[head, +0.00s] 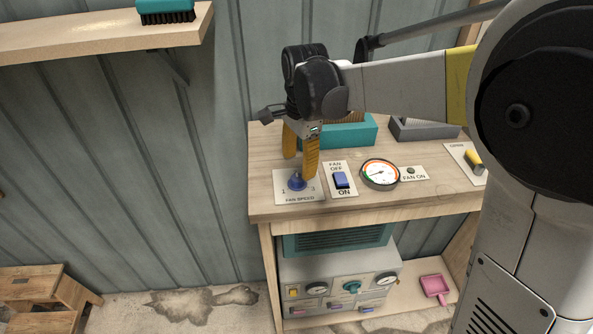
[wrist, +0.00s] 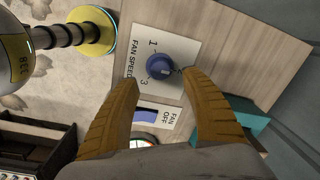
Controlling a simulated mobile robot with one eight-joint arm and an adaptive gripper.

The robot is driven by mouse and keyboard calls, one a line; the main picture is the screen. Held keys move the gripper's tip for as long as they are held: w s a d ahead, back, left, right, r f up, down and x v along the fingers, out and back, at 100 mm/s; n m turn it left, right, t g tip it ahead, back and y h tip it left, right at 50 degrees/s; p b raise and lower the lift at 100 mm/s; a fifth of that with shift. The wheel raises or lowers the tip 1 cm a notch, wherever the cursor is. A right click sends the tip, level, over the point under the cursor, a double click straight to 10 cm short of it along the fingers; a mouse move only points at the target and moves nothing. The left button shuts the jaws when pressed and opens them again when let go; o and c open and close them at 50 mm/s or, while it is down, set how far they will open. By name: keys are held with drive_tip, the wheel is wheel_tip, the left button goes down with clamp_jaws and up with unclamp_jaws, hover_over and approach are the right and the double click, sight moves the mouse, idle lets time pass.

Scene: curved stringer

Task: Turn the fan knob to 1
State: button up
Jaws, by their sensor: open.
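The fan knob (head: 297,181) is a small blue dial on a white "FAN SPEED" plate at the left end of the wooden bench. In the wrist view the knob (wrist: 159,72) shows between the marks 1 and 3; its exact setting is hard to read. My gripper (head: 300,165) points down just above and behind the plate, its orange fingers spread apart. In the wrist view the open fingers (wrist: 160,78) reach toward the knob, one to each side. No contact with the knob is visible.
The blue fan switch (head: 340,180) and a round gauge (head: 380,173) sit just right of the knob. A teal box (head: 350,134) and a grey tray (head: 422,128) stand behind. A shelf with a brush (head: 166,10) hangs upper left.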

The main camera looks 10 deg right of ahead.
sight(298, 177)
drive_tip(key=f, duration=0.5)
drive_tip(key=shift+w+a+f, duration=0.1)
drive_tip(key=shift+w+f, duration=0.1)
drive_tip(key=shift+f, duration=0.2)
clamp_jaws()
